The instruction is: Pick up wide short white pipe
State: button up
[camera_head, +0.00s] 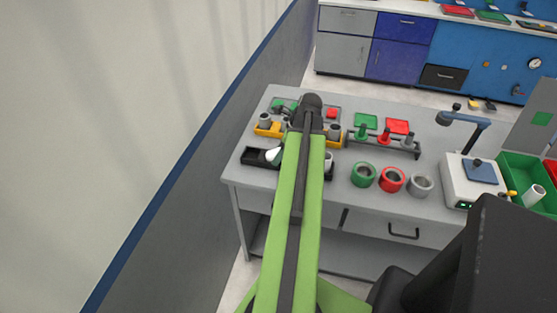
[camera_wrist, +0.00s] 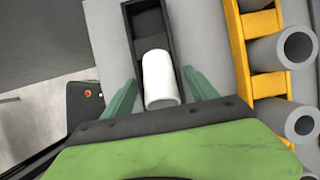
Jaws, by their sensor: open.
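The white pipe (camera_wrist: 160,78) lies in a narrow black tray (camera_wrist: 131,38) in the wrist view. My gripper (camera_wrist: 160,76) is open, with one green finger on each side of the pipe. A gap shows between each finger and the pipe. The pipe's near end is close to the gripper's dark palm edge. In the head view a white piece (camera_head: 274,155) shows in the black tray (camera_head: 250,157) at the table's left front, just left of my green arm. My arm hides the middle of the tray, and the gripper cannot be made out there.
A yellow rack (camera_wrist: 240,55) with grey pipes (camera_wrist: 298,48) stands close to the right of the tray. Green (camera_head: 363,174), red (camera_head: 392,180) and grey (camera_head: 421,185) rings stand to the right on the table. A grey wall (camera_head: 200,190) runs along the left.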

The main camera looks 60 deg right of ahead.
aim_at(275, 150)
jog(key=shift+r, duration=0.1)
jog(key=c, duration=1.4)
jog(key=shift+r+p, duration=0.6)
jog(key=shift+p, duration=0.05)
jog(key=shift+c, duration=0.2)
notch_tip(275, 150, up, 4)
jog(key=p, duration=0.4)
jog(key=shift+s+r, duration=0.1)
jog(key=s+d+r+p, duration=0.5)
jog(key=s+d, duration=0.1)
jog(key=s, duration=0.3)
jog(key=shift+s+d+r+p, duration=0.25)
jog(key=shift+d+r+p, duration=0.05)
jog(key=shift+p, duration=0.1)
